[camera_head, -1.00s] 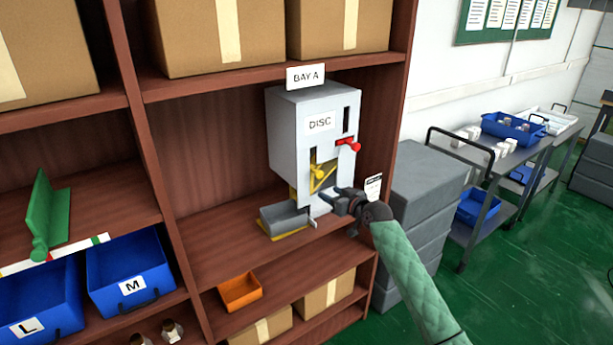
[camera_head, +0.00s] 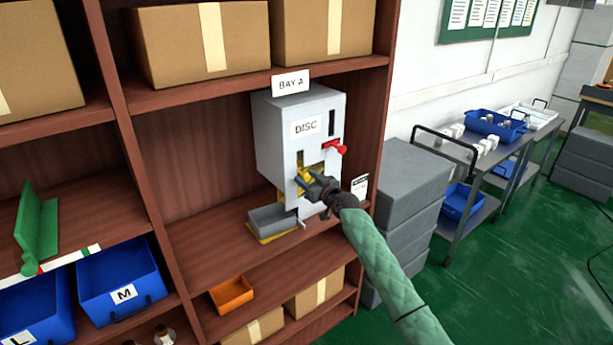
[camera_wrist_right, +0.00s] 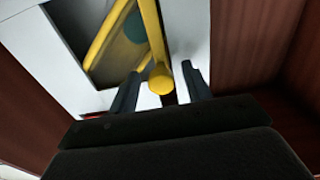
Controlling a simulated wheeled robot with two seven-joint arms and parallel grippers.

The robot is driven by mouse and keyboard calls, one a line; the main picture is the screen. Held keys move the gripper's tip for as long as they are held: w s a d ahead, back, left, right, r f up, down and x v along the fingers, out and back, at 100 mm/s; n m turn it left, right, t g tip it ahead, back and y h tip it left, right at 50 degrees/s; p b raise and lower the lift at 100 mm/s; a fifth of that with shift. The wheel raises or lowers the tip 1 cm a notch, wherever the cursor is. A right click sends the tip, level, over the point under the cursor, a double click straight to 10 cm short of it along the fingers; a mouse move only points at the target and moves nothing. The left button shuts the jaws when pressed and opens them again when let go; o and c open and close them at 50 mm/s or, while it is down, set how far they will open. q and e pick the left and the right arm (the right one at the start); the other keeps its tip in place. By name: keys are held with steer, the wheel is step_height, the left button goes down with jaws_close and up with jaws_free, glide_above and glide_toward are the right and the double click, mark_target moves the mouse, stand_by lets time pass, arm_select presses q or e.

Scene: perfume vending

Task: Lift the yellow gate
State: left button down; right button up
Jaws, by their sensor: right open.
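The grey-white machine (camera_head: 272,140) labelled DISC stands on the shelf under the BAY A sign. The yellow gate (camera_wrist_right: 152,38) sits in its front opening, with a round-ended yellow handle toward me. In the head view the gate (camera_head: 318,169) is partly hidden behind my right gripper. My right gripper (camera_head: 310,184) is open at the machine's front. In the right wrist view its two fingers (camera_wrist_right: 158,88) stand on either side of the handle's end, with a gap visible; I cannot tell whether either touches. My left gripper is not in view.
A red lever (camera_head: 335,147) sticks out just above my right gripper. A grey tray (camera_head: 272,217) lies at the machine's foot. An orange bin (camera_head: 231,294) is on the shelf below. Grey crates (camera_head: 412,185) stand right of the shelf.

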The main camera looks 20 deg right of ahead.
steer(key=shift+w+a, duration=0.2)
steer(key=shift+w, duration=0.15)
steer(key=shift+c, duration=0.2)
